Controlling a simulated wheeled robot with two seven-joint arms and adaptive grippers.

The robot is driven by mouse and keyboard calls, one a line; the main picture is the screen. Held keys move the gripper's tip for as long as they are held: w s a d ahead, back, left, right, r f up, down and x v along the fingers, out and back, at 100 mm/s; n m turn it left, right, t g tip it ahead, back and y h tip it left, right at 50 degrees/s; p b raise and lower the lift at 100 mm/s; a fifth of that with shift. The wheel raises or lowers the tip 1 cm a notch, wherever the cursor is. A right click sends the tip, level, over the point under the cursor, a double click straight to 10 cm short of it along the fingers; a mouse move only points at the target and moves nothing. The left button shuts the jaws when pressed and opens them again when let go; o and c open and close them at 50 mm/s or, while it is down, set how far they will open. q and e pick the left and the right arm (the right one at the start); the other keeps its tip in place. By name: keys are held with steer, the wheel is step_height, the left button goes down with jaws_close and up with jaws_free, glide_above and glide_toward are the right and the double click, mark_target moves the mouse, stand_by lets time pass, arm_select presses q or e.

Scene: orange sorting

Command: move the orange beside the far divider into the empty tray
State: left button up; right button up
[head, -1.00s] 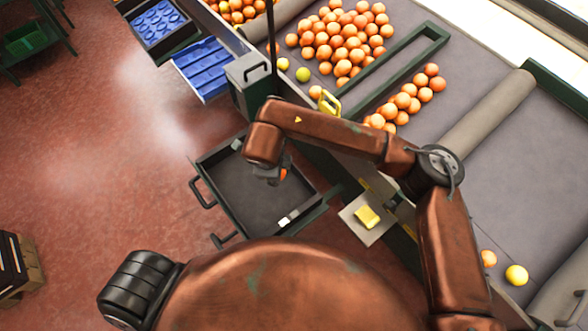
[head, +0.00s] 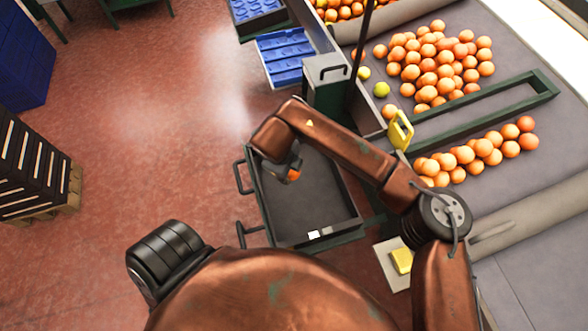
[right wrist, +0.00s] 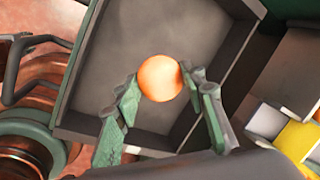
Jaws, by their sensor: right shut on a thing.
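My right gripper (head: 291,168) is shut on an orange (head: 294,175), with its arm reaching over the dark tray (head: 318,205). In the right wrist view the orange (right wrist: 160,78) sits between the two green fingertips of the gripper (right wrist: 160,90), with the tray (right wrist: 88,65) behind and below it. The orange appears held above the tray floor; its exact height cannot be told. The tray floor in view is bare apart from a small white tag (head: 314,235) at its near edge. My left gripper is not in view.
A conveyor table holds a heap of oranges (head: 440,65) and a row (head: 480,150) beside a green divider frame (head: 480,105). A yellow handle (head: 400,130) stands at the table's edge. Blue trays (head: 283,58) lie beyond the tray. Red floor is open to the left.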

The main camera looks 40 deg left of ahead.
mark_target(291, 175)
steer(key=shift+w, duration=0.2)
steer(key=shift+w, duration=0.1)
steer(key=shift+f+b, duration=1.05)
steer(key=shift+f, duration=1.15)
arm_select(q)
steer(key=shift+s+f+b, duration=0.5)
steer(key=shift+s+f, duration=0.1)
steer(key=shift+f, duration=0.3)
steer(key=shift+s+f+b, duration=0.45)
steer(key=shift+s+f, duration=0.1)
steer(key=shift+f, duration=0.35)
arm_select(e)
steer(key=shift+f, duration=2.05)
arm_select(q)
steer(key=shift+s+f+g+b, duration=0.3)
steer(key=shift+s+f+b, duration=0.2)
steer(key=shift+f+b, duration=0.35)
arm_select(e)
steer(key=shift+f, duration=2)
steer(key=o, duration=1.3)
steer(key=shift+c, duration=0.2)
steer(key=shift+o, duration=0.6)
